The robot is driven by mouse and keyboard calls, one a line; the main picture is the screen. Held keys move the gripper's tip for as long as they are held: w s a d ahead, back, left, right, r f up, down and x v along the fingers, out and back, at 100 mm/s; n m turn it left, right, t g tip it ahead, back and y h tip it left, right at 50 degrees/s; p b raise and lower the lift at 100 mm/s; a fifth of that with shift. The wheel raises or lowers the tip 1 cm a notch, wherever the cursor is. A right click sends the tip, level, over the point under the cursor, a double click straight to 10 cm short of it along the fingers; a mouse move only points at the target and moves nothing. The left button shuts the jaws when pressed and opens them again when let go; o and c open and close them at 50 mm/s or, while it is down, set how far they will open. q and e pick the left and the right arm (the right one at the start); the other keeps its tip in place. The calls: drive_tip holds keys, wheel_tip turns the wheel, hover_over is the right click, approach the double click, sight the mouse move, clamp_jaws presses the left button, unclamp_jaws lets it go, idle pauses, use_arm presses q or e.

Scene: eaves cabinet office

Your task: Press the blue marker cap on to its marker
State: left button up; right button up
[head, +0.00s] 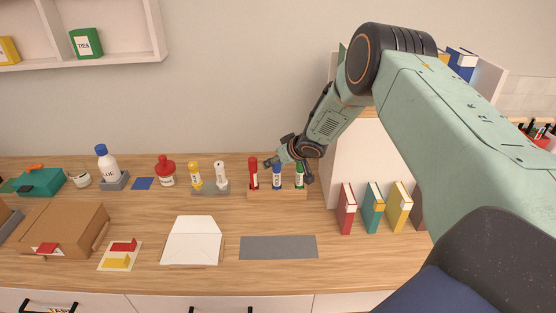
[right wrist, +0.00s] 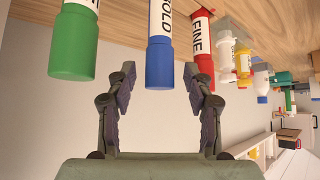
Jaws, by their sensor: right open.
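The blue marker (head: 277,178) stands upright in a wooden block (head: 262,195), between a red marker (head: 253,175) and a green marker (head: 299,176). In the right wrist view, which looks upside down, its blue cap (right wrist: 160,62) sits at the end of a white barrel lettered "OLD". I cannot tell how far the cap is pressed on. My right gripper (head: 288,169) is open above the block. In the wrist view its fingertips (right wrist: 159,72) flank the cap's end, with a gap on both sides. My left gripper is not in view.
The green cap (right wrist: 74,42) and red cap (right wrist: 201,58) stand close on either side. A grey stand (head: 210,188) with yellow and white items is to the left. A grey mat (head: 278,247) lies bare in front; coloured binders (head: 372,207) stand to the right.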

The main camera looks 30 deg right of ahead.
drive_tip(key=v, duration=1.2)
idle(0.3)
idle(0.5)
